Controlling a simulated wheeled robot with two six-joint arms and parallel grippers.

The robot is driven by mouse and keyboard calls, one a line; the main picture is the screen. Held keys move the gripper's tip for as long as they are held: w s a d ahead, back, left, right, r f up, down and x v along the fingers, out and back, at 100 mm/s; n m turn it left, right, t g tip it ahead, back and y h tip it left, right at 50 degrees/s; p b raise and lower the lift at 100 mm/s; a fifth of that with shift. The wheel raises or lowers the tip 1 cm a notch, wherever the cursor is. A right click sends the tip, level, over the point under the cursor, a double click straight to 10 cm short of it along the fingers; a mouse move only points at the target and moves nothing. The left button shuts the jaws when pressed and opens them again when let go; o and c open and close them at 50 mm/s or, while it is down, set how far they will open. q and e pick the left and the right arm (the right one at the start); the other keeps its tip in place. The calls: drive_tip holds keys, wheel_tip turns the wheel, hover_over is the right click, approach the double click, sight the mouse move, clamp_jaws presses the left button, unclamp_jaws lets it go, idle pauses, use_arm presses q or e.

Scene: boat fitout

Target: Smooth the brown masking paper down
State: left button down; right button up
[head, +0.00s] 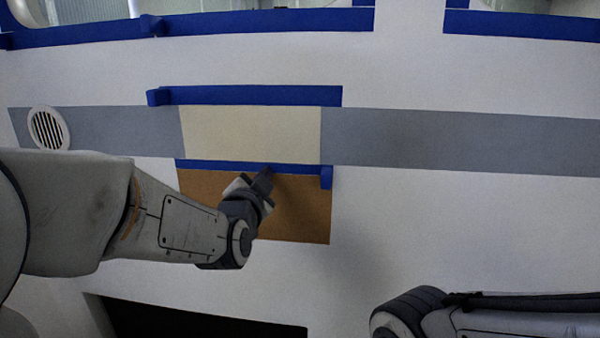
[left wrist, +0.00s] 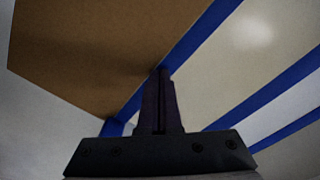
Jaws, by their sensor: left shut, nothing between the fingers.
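The brown masking paper (head: 305,213) hangs on the white wall below a strip of blue tape (head: 225,165), and it lies under a cream patch (head: 250,135). In the left wrist view the paper (left wrist: 90,50) fills the upper left, with the blue tape (left wrist: 200,35) along its edge. My left gripper (head: 266,172) is shut and empty, with its tips at the blue tape along the paper's top edge. In the left wrist view the closed fingers (left wrist: 162,75) overlap the tape line; I cannot tell whether they touch it. My right gripper is out of view.
A grey band (head: 430,140) runs along the wall on both sides of the cream patch. More blue tape (head: 260,95) lies above the patch. A round vent (head: 48,129) sits at the left. A dark opening (head: 200,322) is low on the wall.

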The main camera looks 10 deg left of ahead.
sight(243, 169)
use_arm(q)
drive_tip(key=shift+w+a+f+b, duration=0.1)
drive_tip(key=shift+a+b, duration=0.4)
drive_tip(key=shift+a, duration=1.25)
drive_tip(key=shift+w+a+b, duration=0.1)
drive_tip(key=shift+a+b, duration=0.4)
drive_tip(key=shift+a, duration=0.6)
drive_tip(key=shift+s, duration=0.2)
